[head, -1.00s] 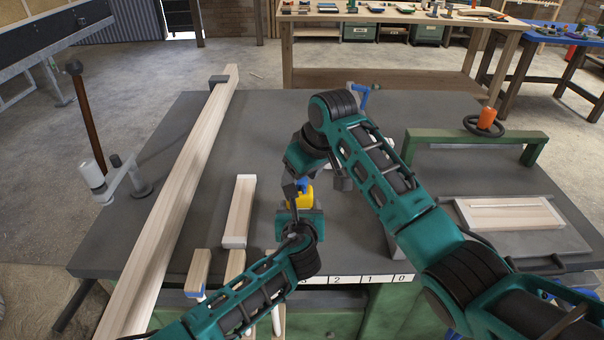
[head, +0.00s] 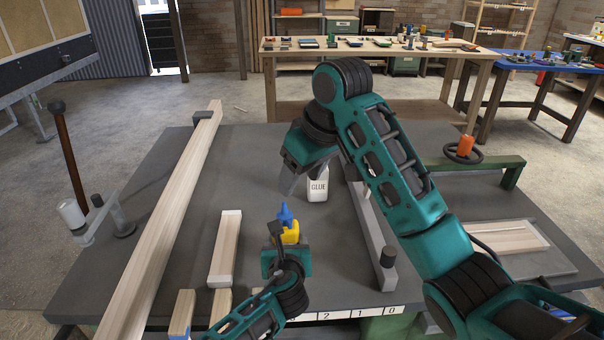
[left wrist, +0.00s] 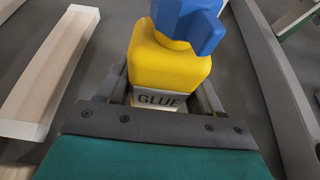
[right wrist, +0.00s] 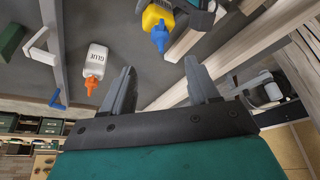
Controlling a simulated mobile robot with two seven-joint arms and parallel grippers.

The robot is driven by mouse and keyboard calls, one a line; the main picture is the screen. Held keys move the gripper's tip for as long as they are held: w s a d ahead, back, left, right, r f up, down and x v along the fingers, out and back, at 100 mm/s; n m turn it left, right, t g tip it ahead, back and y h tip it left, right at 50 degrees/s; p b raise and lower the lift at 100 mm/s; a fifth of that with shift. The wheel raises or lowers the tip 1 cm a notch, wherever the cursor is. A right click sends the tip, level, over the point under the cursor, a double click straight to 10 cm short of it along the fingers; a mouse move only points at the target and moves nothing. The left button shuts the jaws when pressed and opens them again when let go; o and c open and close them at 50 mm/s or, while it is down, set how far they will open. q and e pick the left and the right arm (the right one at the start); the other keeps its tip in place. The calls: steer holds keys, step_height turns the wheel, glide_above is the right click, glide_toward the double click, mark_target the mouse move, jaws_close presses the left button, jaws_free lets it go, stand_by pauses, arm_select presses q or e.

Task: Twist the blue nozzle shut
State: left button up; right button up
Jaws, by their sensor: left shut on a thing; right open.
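A yellow glue bottle (head: 291,233) with a blue nozzle (head: 285,214) stands upright at the front middle of the bench. My left gripper (head: 282,246) is shut around the bottle's lower body. In the left wrist view, its fingers flank the bottle's GLUE label (left wrist: 160,99), and the blue nozzle (left wrist: 187,24) sits on top with its tip cut off by the frame. My right gripper (head: 290,186) is open and empty above and behind the nozzle. The right wrist view shows the nozzle (right wrist: 160,38) apart from its fingers (right wrist: 158,85).
A white glue bottle (head: 318,187) stands behind; its orange nozzle (right wrist: 90,84) shows in the right wrist view. A long plank (head: 172,215) and a short block (head: 226,245) lie left. A grey bar (head: 371,235) lies right. Bare bench top surrounds the yellow bottle.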

mark_target(284, 208)
arm_select(q)
steer(key=shift+r, duration=0.1)
arm_select(e)
steer(key=shift+a, duration=0.1)
steer(key=w+a+f+m, duration=0.1)
steer(key=f+m, duration=0.1)
steer(key=f, duration=0.1)
steer(key=w+a+f+m+h, duration=0.1)
steer(key=f+m, duration=0.1)
steer(key=f, duration=0.2)
steer(key=w+a+f+m+t+h, duration=0.1)
steer(key=f+m, duration=0.2)
steer(key=f, duration=0.1)
steer(key=shift+w+a, duration=0.1)
steer(key=shift+w, duration=0.3)
steer(key=shift+c, duration=0.3)
steer(key=c, duration=1)
steer(key=shift+m+h, duration=1.1)
steer(key=shift+m, duration=1.3)
steer(key=o, duration=1.1)
steer(key=shift+c, duration=0.2)
